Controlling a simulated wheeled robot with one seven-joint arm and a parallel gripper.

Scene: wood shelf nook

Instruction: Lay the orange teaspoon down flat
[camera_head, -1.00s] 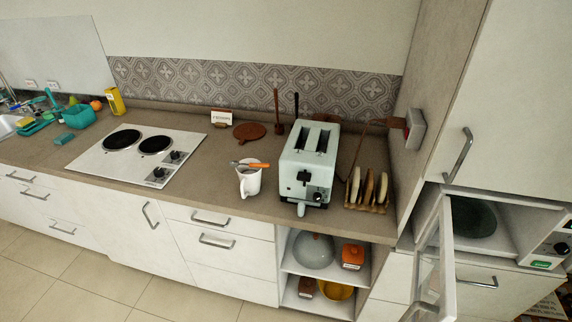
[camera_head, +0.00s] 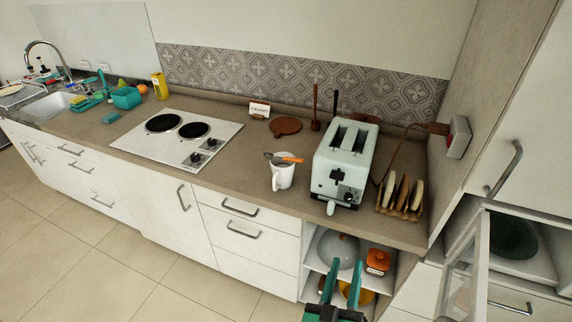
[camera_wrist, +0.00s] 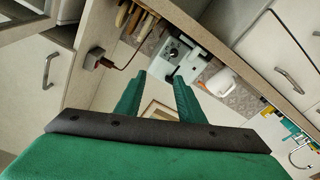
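The orange teaspoon (camera_head: 291,160) is at the top of a white mug (camera_head: 283,178) on the countertop, left of the toaster. It looks laid across the rim, orange part to the right and a dark grey end to the left. I cannot tell whether part of it dips inside. My gripper (camera_head: 347,272) has green fingers and is low in front of the open shelves, below the counter edge and well apart from the mug. In the wrist view my gripper (camera_wrist: 159,78) has its fingers spread with nothing between them. The white mug (camera_wrist: 224,83) also shows there; the teaspoon is not clear.
A pale toaster (camera_head: 342,163) stands right of the mug, and a toast rack (camera_head: 402,198) beyond it. A hob (camera_head: 178,138) lies to the left. Counter between hob and mug is bare. An open glass door (camera_head: 466,265) stands at the right.

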